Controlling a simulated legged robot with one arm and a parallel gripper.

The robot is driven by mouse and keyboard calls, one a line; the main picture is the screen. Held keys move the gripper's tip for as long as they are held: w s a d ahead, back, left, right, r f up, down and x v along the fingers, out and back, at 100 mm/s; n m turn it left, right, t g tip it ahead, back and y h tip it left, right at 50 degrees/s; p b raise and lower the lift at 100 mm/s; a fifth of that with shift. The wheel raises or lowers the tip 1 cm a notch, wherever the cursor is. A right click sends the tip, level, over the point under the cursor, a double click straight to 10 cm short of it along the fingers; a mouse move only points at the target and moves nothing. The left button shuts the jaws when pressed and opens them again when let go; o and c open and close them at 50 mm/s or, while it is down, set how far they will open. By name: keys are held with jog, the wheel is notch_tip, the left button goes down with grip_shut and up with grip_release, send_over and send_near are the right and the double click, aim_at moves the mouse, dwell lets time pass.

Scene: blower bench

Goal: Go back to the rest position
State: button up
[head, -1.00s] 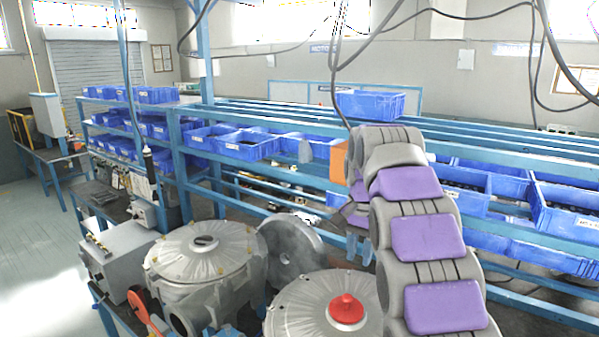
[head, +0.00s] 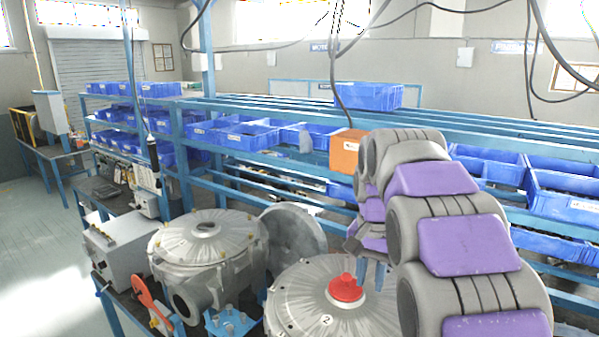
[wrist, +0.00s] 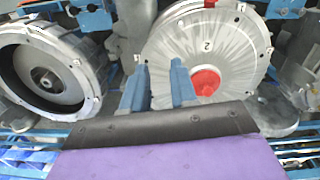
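My gripper (head: 372,272) hangs at the end of my grey and purple arm in the head view, just right of and above the red cap (head: 345,288) as seen there. The cap sits on a round silver blower housing (head: 300,312) marked with a 2. In the wrist view my gripper (wrist: 159,68) has its two blue fingers apart, with nothing between them. The housing (wrist: 165,50) and red cap (wrist: 205,82) lie beyond the fingers. The fingers appear clear of both, though the exact gap cannot be told.
A second silver blower (head: 205,240) and an upright grey disc (head: 290,237) stand to the left. A grey box (head: 120,245) and an orange-red tool (head: 148,297) are nearby. Blue racks hold blue bins (head: 368,96) behind, near an orange box (head: 346,150). Cables hang overhead.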

jog(key=s+f+n+g+b, duration=0.1)
jog(key=s+f+n+b, duration=0.4)
jog(key=s+f+b, duration=0.9)
jog(key=s+f, duration=0.7)
jog(key=s, duration=0.3)
jog(key=s+f, duration=0.7)
jog(key=s, duration=0.3)
jog(key=shift+f+n, duration=0.3)
jog(key=shift+f, duration=0.1)
